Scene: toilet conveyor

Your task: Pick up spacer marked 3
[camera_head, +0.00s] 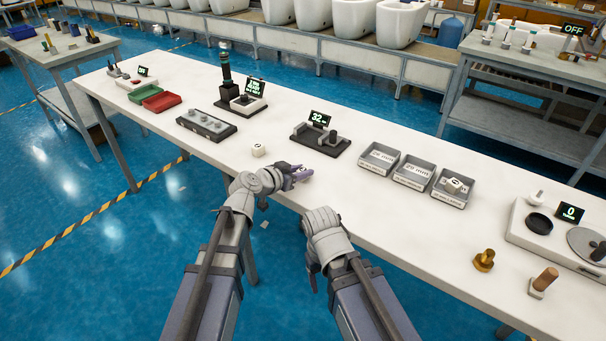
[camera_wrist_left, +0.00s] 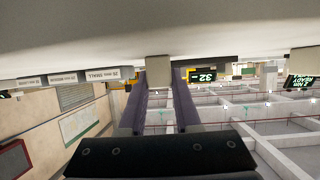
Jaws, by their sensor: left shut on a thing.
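My left gripper (camera_head: 300,174) is low over the white table near its front edge, its purple fingers pointing right. In the left wrist view, its two fingers (camera_wrist_left: 165,98) are shut on a pale block-like spacer (camera_wrist_left: 159,70), which is close to the tabletop. I cannot see a mark on it, and it is hidden in the head view. A second white spacer (camera_head: 259,150) with a dark mark stands on the table to the left of the gripper. Another white spacer (camera_head: 454,185) sits in the rightmost grey bin.
Three labelled grey bins (camera_head: 413,173) stand right of the gripper. A gauge (camera_head: 320,137) with a display reading 32 is behind it. A black tray (camera_head: 206,125) and a press (camera_head: 240,97) stand further left. A brass part (camera_head: 484,260) is at the right.

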